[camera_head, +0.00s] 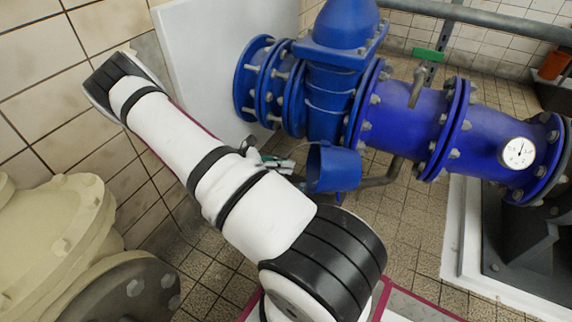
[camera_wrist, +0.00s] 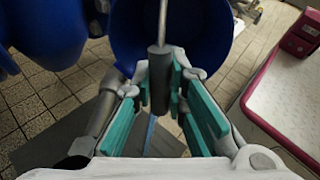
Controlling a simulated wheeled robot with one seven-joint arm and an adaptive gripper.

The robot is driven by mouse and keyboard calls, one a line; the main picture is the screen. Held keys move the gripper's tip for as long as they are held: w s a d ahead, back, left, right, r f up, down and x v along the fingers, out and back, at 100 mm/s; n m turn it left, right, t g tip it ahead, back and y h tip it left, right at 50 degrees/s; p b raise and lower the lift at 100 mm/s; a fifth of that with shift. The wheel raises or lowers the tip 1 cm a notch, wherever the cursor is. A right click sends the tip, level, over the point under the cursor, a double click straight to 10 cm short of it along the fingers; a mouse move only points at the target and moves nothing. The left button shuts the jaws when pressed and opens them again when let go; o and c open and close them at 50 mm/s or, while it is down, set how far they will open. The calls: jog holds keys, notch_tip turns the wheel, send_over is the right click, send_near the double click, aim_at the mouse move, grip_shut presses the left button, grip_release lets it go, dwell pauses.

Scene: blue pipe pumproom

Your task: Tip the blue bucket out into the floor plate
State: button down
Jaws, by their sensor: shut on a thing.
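The blue bucket (camera_head: 333,170) hangs off the floor in front of the blue pipe, close to upright in the head view. My gripper (camera_head: 278,163) is at its left side, partly behind my arm. In the wrist view, the teal fingers of my gripper (camera_wrist: 168,90) are shut around the dark grip of the bucket's handle, and its thin wire runs up the picture. The bucket (camera_wrist: 212,25) fills the top middle there. Its contents cannot be made out. A flat grey surface (camera_wrist: 55,148) lies at lower left; I cannot tell if it is the floor plate.
A large blue pipe with a valve (camera_head: 400,125) stands just behind the bucket. A cream flanged pipe (camera_head: 50,235) is at lower left. A white panel (camera_head: 215,60) leans at the wall. A red box (camera_wrist: 302,35) sits on a pink-edged surface at right. Tiled floor (camera_head: 400,215) shows between.

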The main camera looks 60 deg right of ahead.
jog(key=shift+w+a+f+g+b, duration=0.1)
jog(key=shift+f+g+b, duration=0.05)
jog(key=shift+f+b, duration=0.2)
jog(key=shift+w+a+f+g+b, duration=0.1)
jog(key=shift+f+g+b, duration=0.1)
jog(key=shift+f, duration=0.15)
jog(key=shift+w+a+f+g+h, duration=0.2)
jog(key=shift+w+f+g+h, duration=0.15)
jog(key=shift+f, duration=0.3)
jog(key=shift+w+a+f+g+h, duration=0.15)
jog(key=shift+w+f+g+h, duration=0.2)
jog(key=shift+f, duration=0.35)
jog(key=shift+w+a+f+g+h, duration=0.2)
jog(key=shift+f+g+h, duration=0.25)
jog(key=shift+f, duration=0.2)
dwell(0.7)
